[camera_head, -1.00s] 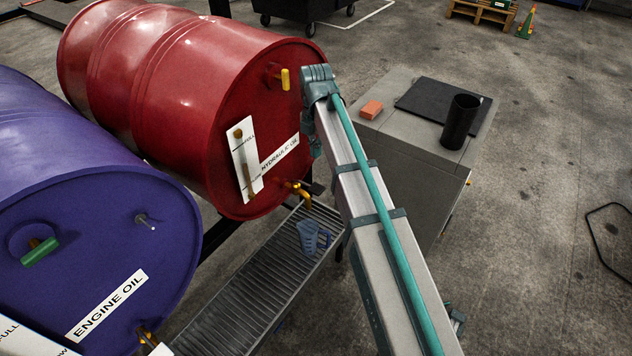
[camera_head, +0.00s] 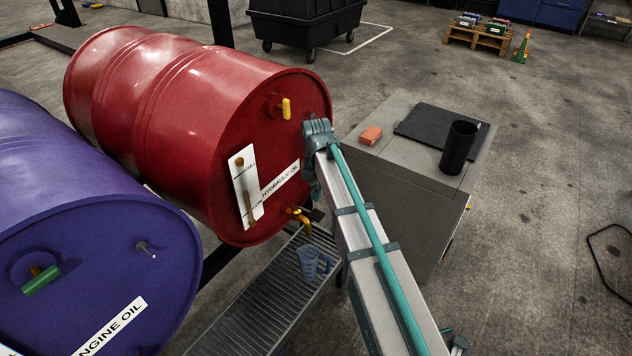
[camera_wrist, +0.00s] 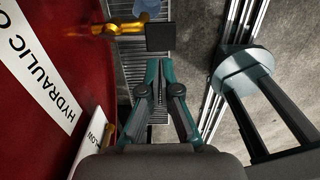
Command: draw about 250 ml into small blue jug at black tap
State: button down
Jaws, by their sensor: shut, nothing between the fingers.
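The small blue jug (camera_head: 308,262) stands on the slatted drip grate below the brass tap (camera_head: 298,217) of the red hydraulic oil drum. Its contents cannot be made out. The tap has a black handle (camera_head: 317,214), seen in the wrist view as a black square block (camera_wrist: 160,37) beside the brass body (camera_wrist: 118,27). My gripper (camera_wrist: 155,62) is shut and empty, its fingertips just short of the black block; I cannot tell whether they touch. A blue piece of the jug (camera_wrist: 147,7) shows at the top of the wrist view. In the head view my arm largely hides the gripper.
The purple engine oil drum (camera_head: 85,250) lies left of the red drum (camera_head: 200,120). The drip grate (camera_head: 262,312) runs below both. A grey cabinet (camera_head: 385,185) at right holds an orange block (camera_head: 371,135), a dark mat and a black cylinder (camera_head: 459,148). Floor at right is mostly clear.

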aim_at(316, 215)
notch_tip(316, 215, down, 7)
jog(key=shift+f+p, duration=0.15)
jog(key=shift+p, duration=0.55)
